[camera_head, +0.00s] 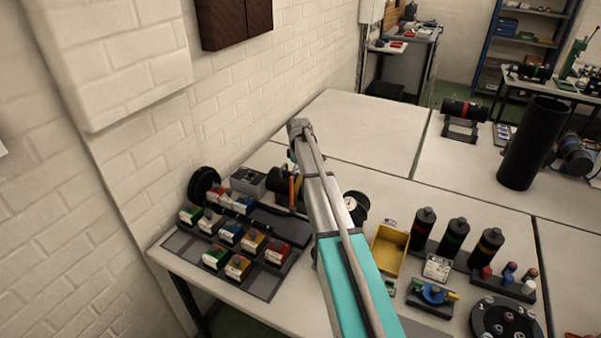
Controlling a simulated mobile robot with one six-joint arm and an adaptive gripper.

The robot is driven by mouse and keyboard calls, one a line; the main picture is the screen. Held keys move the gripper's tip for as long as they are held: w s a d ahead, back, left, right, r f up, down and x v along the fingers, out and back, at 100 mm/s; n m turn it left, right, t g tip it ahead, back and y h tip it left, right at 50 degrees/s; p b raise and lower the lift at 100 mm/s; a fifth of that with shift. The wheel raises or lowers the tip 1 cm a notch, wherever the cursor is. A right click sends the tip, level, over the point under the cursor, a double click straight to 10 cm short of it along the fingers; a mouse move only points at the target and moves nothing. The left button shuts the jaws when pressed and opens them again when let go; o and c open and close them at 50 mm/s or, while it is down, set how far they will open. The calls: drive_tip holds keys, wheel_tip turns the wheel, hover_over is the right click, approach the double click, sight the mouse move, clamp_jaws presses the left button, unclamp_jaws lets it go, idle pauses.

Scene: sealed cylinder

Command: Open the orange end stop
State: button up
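A dark cylinder (282,184) with a yellowish band lies on the table close to the wall. A thin upright orange piece (292,191), which looks like the orange end stop, shows at its right, just left of my arm. My arm partly covers this spot, so I cannot tell how the orange piece sits on the cylinder. A round pale-faced end (355,206) with a dark rim shows to the right of my arm. My arm reaches from the bottom edge up over this area. My gripper's fingers are hidden behind the arm, and no contact is visible.
A rack of colored boxes (230,233) stands at left, beside a black disc (204,184). A yellow tray (389,250) and several black bottles (454,238) are at right. A tall black tube (534,143) stands farther back. The rear tabletop (365,128) is clear.

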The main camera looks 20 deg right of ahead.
drive_tip(key=shift+w+d, duration=0.1)
drive_tip(key=w+d, duration=1.1)
drive_tip(key=shift+f, duration=0.25)
idle(2.1)
idle(0.7)
